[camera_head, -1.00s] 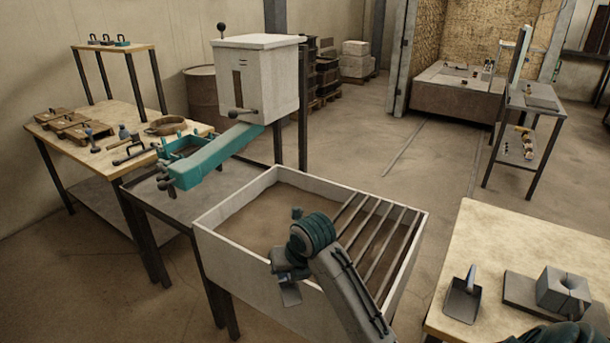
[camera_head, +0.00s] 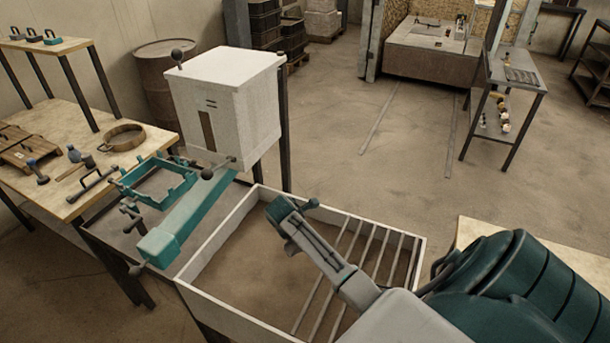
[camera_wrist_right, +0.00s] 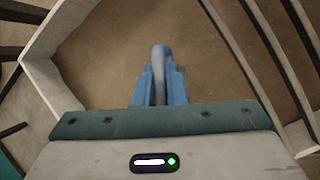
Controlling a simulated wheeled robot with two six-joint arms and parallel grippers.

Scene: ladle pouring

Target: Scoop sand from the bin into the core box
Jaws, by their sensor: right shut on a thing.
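The sand bin (camera_head: 215,227) is a pale open box with brown sand (camera_head: 255,270) in it, in the middle of the head view. My right arm reaches over it from the lower right. My right gripper (camera_wrist_right: 159,88) is above the sand, its blue fingers shut on a rounded grey tool handle (camera_wrist_right: 160,56). The tool's working end is hidden, so I cannot tell whether it holds sand. My left gripper is not in view.
Parallel bars (camera_head: 372,255) cover the bin's right part. Left of the bin stand a white hopper (camera_head: 225,105), a teal frame (camera_head: 128,180) and a teal beam (camera_head: 185,220). A wooden table (camera_head: 70,195) with hand tools is farther left. Floor behind the bin is clear.

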